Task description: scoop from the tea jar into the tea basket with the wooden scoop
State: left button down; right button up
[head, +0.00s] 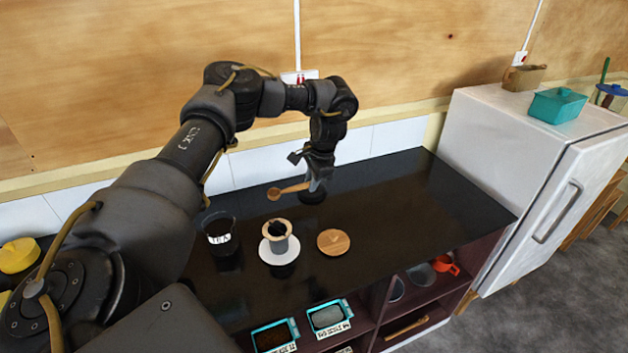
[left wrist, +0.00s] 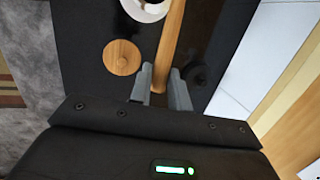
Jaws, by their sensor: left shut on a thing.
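My left gripper (head: 318,184) is shut on the handle of the wooden scoop (head: 275,194) and holds it over the back of the black counter. The scoop's bowl points left; whether anything is in it is too small to tell. In the left wrist view the handle (left wrist: 171,40) runs up from between my left fingertips (left wrist: 160,88). The dark tea jar (head: 219,239), labelled TEA, stands upright at the left, in front of the scoop. The tea basket (head: 279,228) appears to be the wooden-rimmed vessel with a dark inside, on a white saucer (head: 266,252). My right gripper is out of view.
A round wooden lid (head: 333,242) lies right of the saucer, and also shows in the left wrist view (left wrist: 122,57). A dark round thing (left wrist: 197,75) is beside my fingers. The counter's right part is clear. A white fridge (head: 520,160) stands beyond it.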

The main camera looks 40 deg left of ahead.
pick_arm(q)
jog(key=shift+s+a, duration=0.1)
jog(key=shift+s, duration=0.1)
jog(key=s+d+f+m+b, duration=0.1)
jog(key=d+f+b, duration=0.15)
jog(key=d, duration=0.35)
jog(key=s+d+f+m+t+b, duration=0.1)
jog(key=d+f+b, duration=0.15)
jog(key=d, duration=0.25)
jog(key=s+d+f+m+b, duration=0.1)
jog(key=d+f+b, duration=0.1)
jog(key=d+b, duration=0.3)
jog(key=s+d+f+m+b, duration=0.2)
jog(key=s+d+f+b, duration=0.2)
jog(key=s+d, duration=0.5)
jog(key=shift+s+d+f+m+t, duration=0.15)
jog(key=shift+s+f+m+t, duration=0.2)
jog(key=shift+s, duration=0.45)
